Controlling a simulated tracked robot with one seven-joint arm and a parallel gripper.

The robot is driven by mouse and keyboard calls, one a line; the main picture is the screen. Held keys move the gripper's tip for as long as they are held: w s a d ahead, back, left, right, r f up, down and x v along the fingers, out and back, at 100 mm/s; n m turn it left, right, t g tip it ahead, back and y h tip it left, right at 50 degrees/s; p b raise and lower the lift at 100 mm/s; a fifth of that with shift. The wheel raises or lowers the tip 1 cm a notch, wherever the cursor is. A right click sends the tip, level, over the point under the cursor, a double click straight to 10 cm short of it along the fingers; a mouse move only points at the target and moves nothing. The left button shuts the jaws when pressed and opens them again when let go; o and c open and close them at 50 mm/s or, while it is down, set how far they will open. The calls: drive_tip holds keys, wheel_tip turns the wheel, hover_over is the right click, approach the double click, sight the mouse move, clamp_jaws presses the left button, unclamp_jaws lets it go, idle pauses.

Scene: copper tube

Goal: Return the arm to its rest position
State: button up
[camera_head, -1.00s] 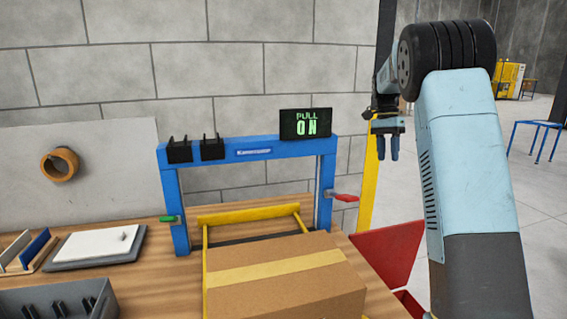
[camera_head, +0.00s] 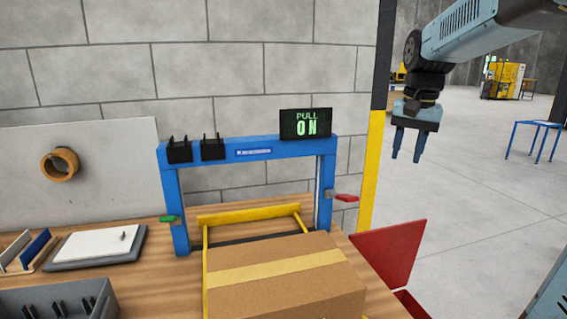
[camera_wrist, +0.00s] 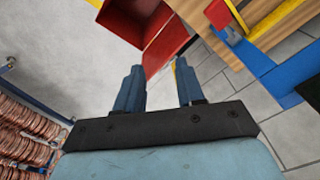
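My gripper (camera_head: 408,145) hangs from my raised arm at the upper right of the head view, fingers pointing down. Its two blue fingers are apart with nothing between them. It is to the right of the blue frame and the yellow-and-black post, clear of the workbench. In the wrist view my gripper (camera_wrist: 158,85) also shows with its fingers spread and empty.
A blue frame (camera_head: 172,200) with a sign reading "PULL ON" (camera_head: 306,123) stands on the wooden bench. A cardboard box (camera_head: 285,285) lies in front. A red bin (camera_head: 392,252) is at right. Copper coils (camera_wrist: 25,128) show on a rack in the wrist view.

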drive_tip(key=s+a+f+n+t, duration=0.2)
drive_tip(key=s+f, duration=0.1)
drive_tip(key=s, duration=0.6)
drive_tip(key=s+a+f+n+t, duration=0.2)
drive_tip(key=s+f, duration=0.1)
drive_tip(key=s, duration=0.6)
drive_tip(key=shift+s+a+f+n, duration=0.2)
drive_tip(key=shift+s+n, duration=0.1)
drive_tip(key=shift+n, duration=0.1)
